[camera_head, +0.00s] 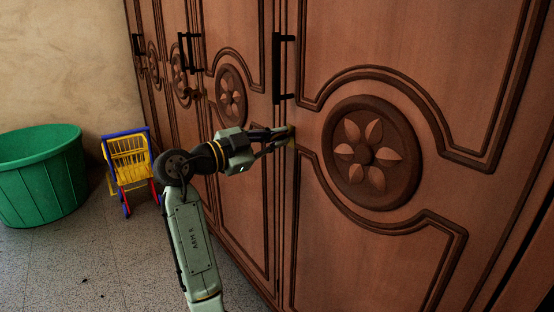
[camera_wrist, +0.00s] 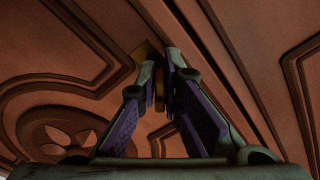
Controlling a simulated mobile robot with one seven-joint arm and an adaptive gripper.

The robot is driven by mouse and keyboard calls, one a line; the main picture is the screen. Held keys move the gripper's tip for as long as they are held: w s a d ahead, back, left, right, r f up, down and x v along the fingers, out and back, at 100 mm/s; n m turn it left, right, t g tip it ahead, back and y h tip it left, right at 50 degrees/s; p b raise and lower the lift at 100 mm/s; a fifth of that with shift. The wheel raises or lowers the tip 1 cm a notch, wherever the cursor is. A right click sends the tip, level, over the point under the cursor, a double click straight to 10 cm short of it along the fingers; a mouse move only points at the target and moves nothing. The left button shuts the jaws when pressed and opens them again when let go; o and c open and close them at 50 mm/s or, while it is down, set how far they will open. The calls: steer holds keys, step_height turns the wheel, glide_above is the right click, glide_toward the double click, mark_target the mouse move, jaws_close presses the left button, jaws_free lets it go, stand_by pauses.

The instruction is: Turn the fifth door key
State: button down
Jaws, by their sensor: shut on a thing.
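My gripper (camera_head: 286,136) is at the edge of a brown carved wardrobe door (camera_head: 318,148), just below a black bar handle (camera_head: 282,68). In the wrist view my gripper (camera_wrist: 166,62) has its fingers close together against the door. It is shut on a small brass key (camera_wrist: 160,92), which shows as a thin golden strip between the fingers. A brass plate (camera_wrist: 146,52) shows behind the fingertips. Most of the key is hidden by the fingers. The doors in view look shut.
More doors with round flower carvings (camera_head: 231,95) and black handles (camera_head: 185,52) run to the left. A green tub (camera_head: 38,180) and a small yellow and blue toy cart (camera_head: 130,160) stand on the floor at left. The floor between tub and doors is partly clear.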

steer(key=m+b, duration=0.4)
steer(key=shift+f+m, duration=0.15)
steer(key=shift+m, duration=0.15)
steer(key=m+b, duration=0.2)
steer(key=m, duration=0.1)
steer(key=m+b, duration=0.1)
steer(key=m, duration=0.1)
steer(key=shift+w+r+b, duration=0.1)
steer(key=shift+r+b, duration=0.25)
steer(key=shift+m, duration=0.3)
steer(key=c, duration=1.8)
jaws_free()
steer(key=shift+o, duration=0.2)
steer(key=shift+a, duration=0.15)
steer(key=v, duration=1.2)
